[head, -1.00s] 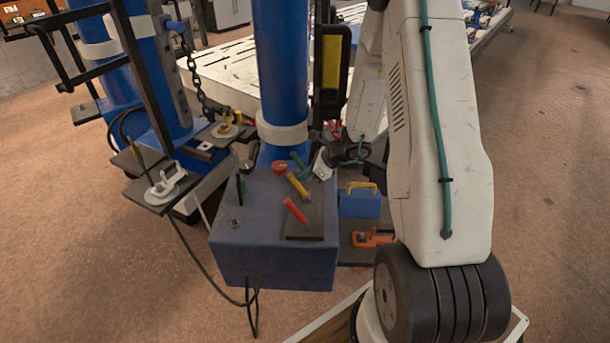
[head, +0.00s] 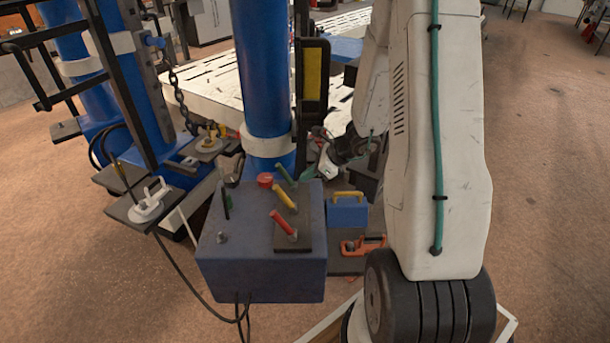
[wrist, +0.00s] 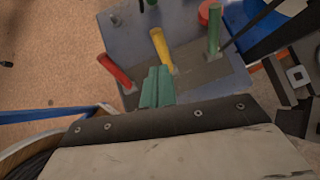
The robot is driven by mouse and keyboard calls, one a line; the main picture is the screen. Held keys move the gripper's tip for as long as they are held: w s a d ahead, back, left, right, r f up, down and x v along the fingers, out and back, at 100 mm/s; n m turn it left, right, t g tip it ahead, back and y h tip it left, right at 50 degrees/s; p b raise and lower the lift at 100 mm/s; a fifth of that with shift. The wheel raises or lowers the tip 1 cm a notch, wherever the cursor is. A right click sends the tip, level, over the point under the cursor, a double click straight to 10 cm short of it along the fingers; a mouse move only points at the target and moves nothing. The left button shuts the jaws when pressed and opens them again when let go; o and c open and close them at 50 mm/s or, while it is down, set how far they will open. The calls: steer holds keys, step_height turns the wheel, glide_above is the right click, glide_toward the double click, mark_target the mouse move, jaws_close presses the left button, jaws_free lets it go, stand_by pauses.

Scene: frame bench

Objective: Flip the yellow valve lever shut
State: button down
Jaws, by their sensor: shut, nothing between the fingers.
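The yellow lever (head: 283,196) is the middle of three levers on a dark plate on top of a blue box. It leans up and to the left in the head view, roughly parallel to the red lever (head: 283,223) and green lever (head: 287,174). In the wrist view, the yellow lever (wrist: 161,48) stands just beyond my gripper (wrist: 157,85), whose green fingers are together and empty. The fingertips overlap the plate near the yellow lever's base in that picture; I cannot tell whether they touch. In the head view my wrist is right of the levers.
The blue box (head: 262,275) also carries a red round knob (head: 265,180) and a dark upright switch. A blue case with a yellow handle (head: 347,211) and an orange clamp (head: 362,245) are to its right. A blue column (head: 264,75) rises behind the box.

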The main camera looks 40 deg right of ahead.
stand_by(0.3)
steer(key=s+a+r+n+g+h, duration=0.2)
steer(key=s+a+r+n, duration=0.6)
steer(key=s+r+n, duration=0.5)
steer(key=s+a+r+n+g+h, duration=0.3)
steer(key=s+a+r+n, duration=0.6)
steer(key=s+r+n, duration=0.5)
steer(key=shift+h, duration=0.4)
